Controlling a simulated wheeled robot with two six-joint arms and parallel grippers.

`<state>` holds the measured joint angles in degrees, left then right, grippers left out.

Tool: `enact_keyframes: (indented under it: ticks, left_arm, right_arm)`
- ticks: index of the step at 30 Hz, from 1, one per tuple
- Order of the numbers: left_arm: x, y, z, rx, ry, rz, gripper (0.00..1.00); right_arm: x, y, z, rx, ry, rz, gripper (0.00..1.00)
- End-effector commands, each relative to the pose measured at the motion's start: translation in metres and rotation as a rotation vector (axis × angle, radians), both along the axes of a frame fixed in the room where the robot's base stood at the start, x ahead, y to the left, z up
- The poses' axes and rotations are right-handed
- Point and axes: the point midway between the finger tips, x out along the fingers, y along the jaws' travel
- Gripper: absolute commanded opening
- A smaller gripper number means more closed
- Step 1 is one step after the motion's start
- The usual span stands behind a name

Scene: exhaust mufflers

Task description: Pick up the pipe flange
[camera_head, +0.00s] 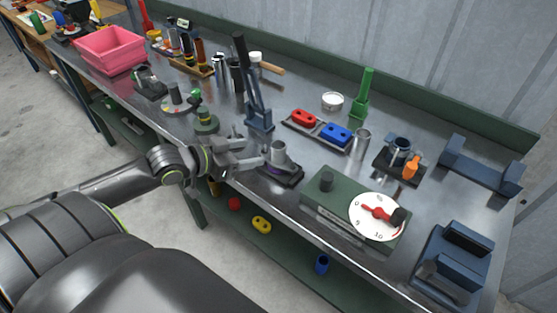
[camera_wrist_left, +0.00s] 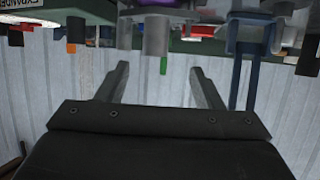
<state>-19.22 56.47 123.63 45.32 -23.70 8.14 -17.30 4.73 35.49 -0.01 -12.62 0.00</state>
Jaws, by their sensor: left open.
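The pipe flange (camera_head: 278,152) looks like a short grey upright tube on a dark base with a purple patch, near the front edge of the metal bench. In the left wrist view, which is upside down, a grey tube that appears to be the pipe flange (camera_wrist_left: 157,36) shows between and beyond the fingertips. My left gripper (camera_head: 257,152) is open and empty, just left of the pipe flange. Its two fingers also show in the left wrist view (camera_wrist_left: 158,72). I cannot tell whether a finger touches the flange. My right gripper is not in view.
A blue clamp-like stand (camera_head: 257,112) rises behind the gripper. A green box with a white dial (camera_head: 376,216) stands to the right. A tray with red and blue parts (camera_head: 318,131) lies behind the flange. A pink bin (camera_head: 108,50) is far left.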

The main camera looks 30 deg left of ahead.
Motion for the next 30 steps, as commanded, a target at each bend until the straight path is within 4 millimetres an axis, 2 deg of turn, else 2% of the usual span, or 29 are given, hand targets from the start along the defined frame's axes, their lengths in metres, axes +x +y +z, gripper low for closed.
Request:
enact_keyframes:
  ticks: [4,12,22,30]
  left_arm:
    - [0.021,-0.008,-0.009,-0.008,-0.004,0.001,0.61]
    - [0.051,-0.018,-0.021,-0.005,-0.002,0.004,0.61]
    - [0.065,-0.025,-0.027,-0.003,0.001,0.002,0.61]
    - [0.092,-0.04,-0.036,-0.005,0.001,0.003,0.61]
  right_arm:
    - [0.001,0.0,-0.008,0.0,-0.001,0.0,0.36]
    - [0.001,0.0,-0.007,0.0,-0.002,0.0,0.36]
    - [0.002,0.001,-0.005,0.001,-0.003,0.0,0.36]
    - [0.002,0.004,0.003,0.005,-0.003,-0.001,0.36]
